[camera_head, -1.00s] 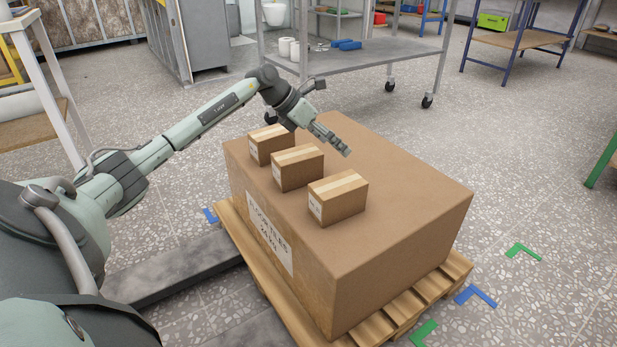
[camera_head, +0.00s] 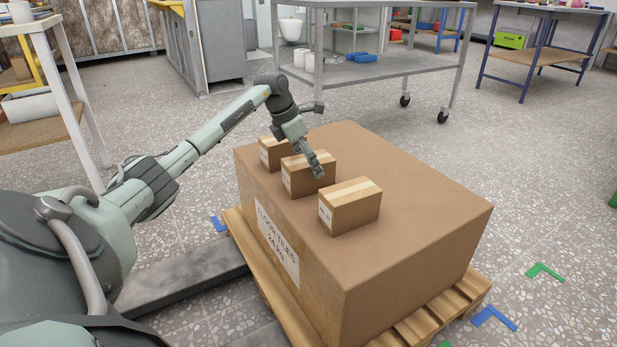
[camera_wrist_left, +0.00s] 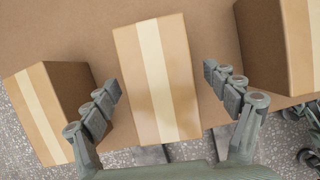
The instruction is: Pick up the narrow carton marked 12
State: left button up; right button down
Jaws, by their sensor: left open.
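Three small brown cartons with pale tape stand in a row on a large box: a far one (camera_head: 271,153), a middle one (camera_head: 296,178) and a near one (camera_head: 350,208). Their labels are too small to read, so I cannot tell which is marked 12. My left gripper (camera_head: 318,168) is over the middle carton, pointing down, and hides part of it. In the left wrist view, the open fingers (camera_wrist_left: 162,78) lie on either side of the middle carton (camera_wrist_left: 178,62), with no clear contact. My right gripper is not in view.
The large box (camera_head: 420,205) rests on a wooden pallet (camera_head: 462,300). Its top is clear to the right of the cartons. Neighbouring cartons stand close to the fingers on the left (camera_wrist_left: 62,100) and right (camera_wrist_left: 265,45) in the wrist view. A grey wheeled table (camera_head: 400,65) stands behind.

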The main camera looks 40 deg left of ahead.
pick_arm(q)
jog(key=shift+f, duration=0.15)
dwell(0.7)
jog(key=c, duration=1.4)
jog(key=shift+c, duration=1.1)
jog(key=shift+w+r, duration=0.1)
jog(key=shift+r, duration=0.1)
jog(key=shift+c, duration=0.2)
